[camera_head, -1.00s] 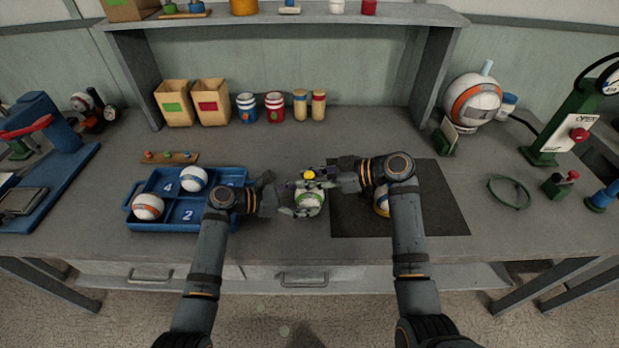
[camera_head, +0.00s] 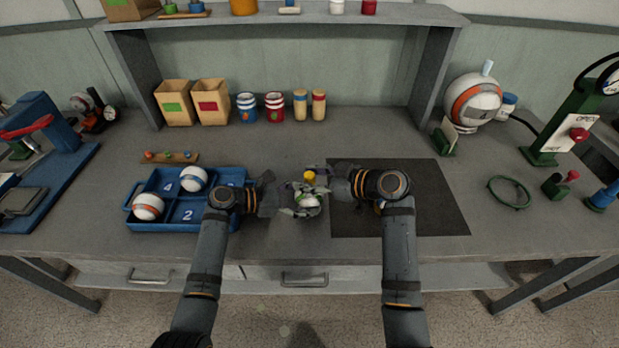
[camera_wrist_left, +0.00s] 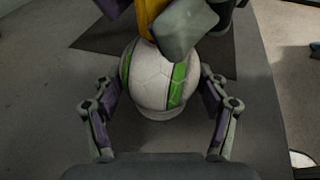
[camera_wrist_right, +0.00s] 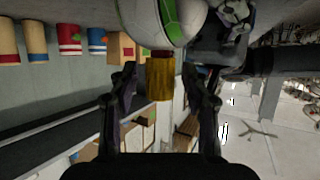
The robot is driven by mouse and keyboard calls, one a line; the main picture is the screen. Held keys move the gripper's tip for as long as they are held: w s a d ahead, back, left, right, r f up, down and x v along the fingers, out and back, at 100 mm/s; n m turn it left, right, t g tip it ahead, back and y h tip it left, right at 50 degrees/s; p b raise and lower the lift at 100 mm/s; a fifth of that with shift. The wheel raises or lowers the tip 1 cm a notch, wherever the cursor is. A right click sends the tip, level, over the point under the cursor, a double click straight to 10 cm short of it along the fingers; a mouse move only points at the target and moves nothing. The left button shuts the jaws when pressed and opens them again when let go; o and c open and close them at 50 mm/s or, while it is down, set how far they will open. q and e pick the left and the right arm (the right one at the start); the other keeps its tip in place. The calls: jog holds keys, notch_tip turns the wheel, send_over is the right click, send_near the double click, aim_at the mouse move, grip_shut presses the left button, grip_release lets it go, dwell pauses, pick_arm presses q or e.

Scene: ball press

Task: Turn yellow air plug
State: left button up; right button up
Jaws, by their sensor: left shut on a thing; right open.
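The white and green ball (camera_head: 309,201) sits at the middle of the bench, and it fills the centre of the left wrist view (camera_wrist_left: 148,88). My left gripper (camera_head: 293,203) is shut on the ball, with a finger on each side. The yellow air plug (camera_head: 310,177) stands upright on top of the ball. In the right wrist view the plug (camera_wrist_right: 161,78) is joined to the ball by a short brownish neck. My right gripper (camera_wrist_right: 160,82) is open, its fingers on either side of the plug with gaps showing.
A blue divided tray (camera_head: 172,225) with two balls is left of my left gripper. A dark mat (camera_head: 440,200) lies under my right wrist, with another ball partly hidden there. A green ring (camera_head: 509,192) lies at the right. The bench behind the ball is clear.

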jog(key=v, duration=1.2)
